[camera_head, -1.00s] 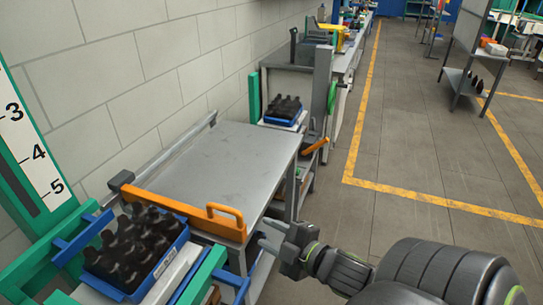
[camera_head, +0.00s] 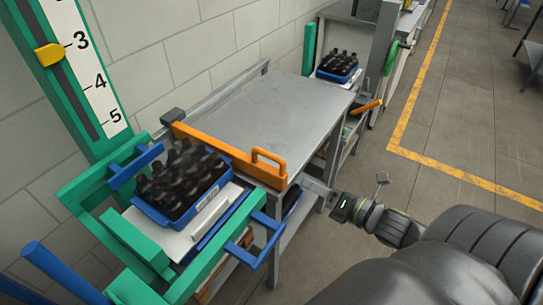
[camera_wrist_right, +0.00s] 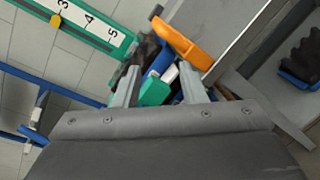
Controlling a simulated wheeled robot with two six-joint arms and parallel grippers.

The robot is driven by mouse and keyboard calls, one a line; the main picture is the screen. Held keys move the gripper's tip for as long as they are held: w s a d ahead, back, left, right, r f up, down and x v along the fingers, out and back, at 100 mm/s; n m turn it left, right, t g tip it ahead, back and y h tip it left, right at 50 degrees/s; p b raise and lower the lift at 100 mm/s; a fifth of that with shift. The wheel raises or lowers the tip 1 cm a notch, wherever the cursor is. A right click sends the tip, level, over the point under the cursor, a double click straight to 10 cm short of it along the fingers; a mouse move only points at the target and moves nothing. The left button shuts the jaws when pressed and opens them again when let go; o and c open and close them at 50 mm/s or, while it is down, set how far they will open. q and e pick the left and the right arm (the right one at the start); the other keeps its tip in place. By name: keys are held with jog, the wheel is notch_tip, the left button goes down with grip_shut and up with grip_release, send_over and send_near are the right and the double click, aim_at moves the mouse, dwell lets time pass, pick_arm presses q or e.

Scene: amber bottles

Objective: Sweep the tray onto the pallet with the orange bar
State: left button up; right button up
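The orange bar (camera_head: 222,149) lies across the near end of the grey metal table (camera_head: 270,105), with its looped handle (camera_head: 270,160) at the right end. A blue tray (camera_head: 208,200) full of dark bottles sits on a white slab (camera_head: 175,238), on the near side of the bar. I cannot tell whether this slab is the pallet. My right gripper (camera_head: 312,186) is just right of the handle, apart from it. In the right wrist view its two fingers are spread, with nothing held, and the orange handle (camera_wrist_right: 186,43) shows beyond the tips. My left gripper is not in view.
A green frame (camera_head: 105,225) with blue bars surrounds the slab, beside a green height scale (camera_head: 85,75). A second blue tray of bottles (camera_head: 337,67) stands at the table's far end. The table top is bare. Floor is open at right.

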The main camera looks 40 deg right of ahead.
jog(key=d+n+y, duration=0.2)
jog(key=n, duration=0.5)
jog(key=n+b, duration=0.5)
jog(key=n, duration=0.2)
send_near(278, 160)
jog(key=w+f, duration=0.1)
jog(key=f, duration=0.1)
jog(key=shift+m+y, duration=0.3)
jog(key=shift+y, duration=0.1)
jog(key=p+x, duration=0.1)
jog(key=x, duration=0.1)
jog(key=p+x, duration=0.1)
jog(key=r+p+x, duration=0.1)
jog(key=x, duration=0.1)
jog(key=shift+w+d+r+p, duration=0.1)
jog(key=shift+w+d+p, duration=0.05)
jog(key=shift+w+p, duration=0.3)
jog(key=p+x, duration=0.3)
jog(key=x, duration=0.1)
jog(key=shift+w, duration=0.25)
jog(key=shift+w+a, duration=0.35)
jog(key=shift+w, duration=0.3)
grip_shut()
